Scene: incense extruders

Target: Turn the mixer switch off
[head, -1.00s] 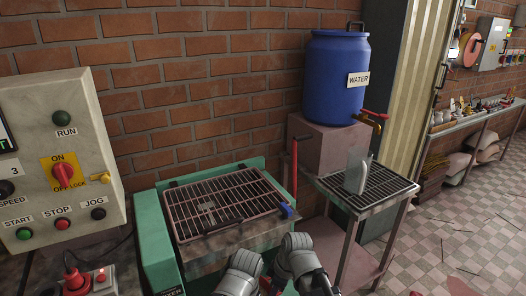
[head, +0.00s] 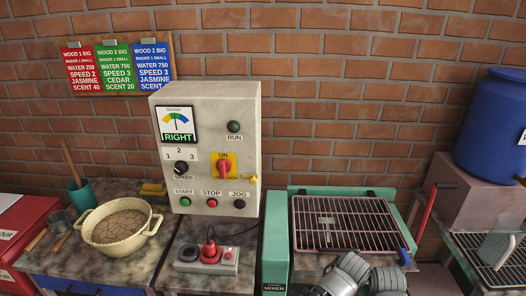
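The mixer switch (head: 224,168) is a red rotary handle on a yellow plate, on the front of the pale control box. Its handle stands upright, with its top at the ON label; the lower label is partly covered by the handle. The dark green RUN lamp (head: 234,127) above it looks unlit. The green mixer (head: 276,255) with its wire guard is right of the box. Only grey parts of my two arms show at the bottom, over the mixer's front, right of and below the switch. My gripper fingers are not visible, and nothing of mine touches the switch.
Below the switch are START, STOP (head: 212,203) and JOG buttons; the speed knob (head: 181,169) is left. A grey-and-red pedestal (head: 210,256) stands below. A cream bowl (head: 117,226) is left. The blue water barrel (head: 492,130) is right. Space before the box's face is clear.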

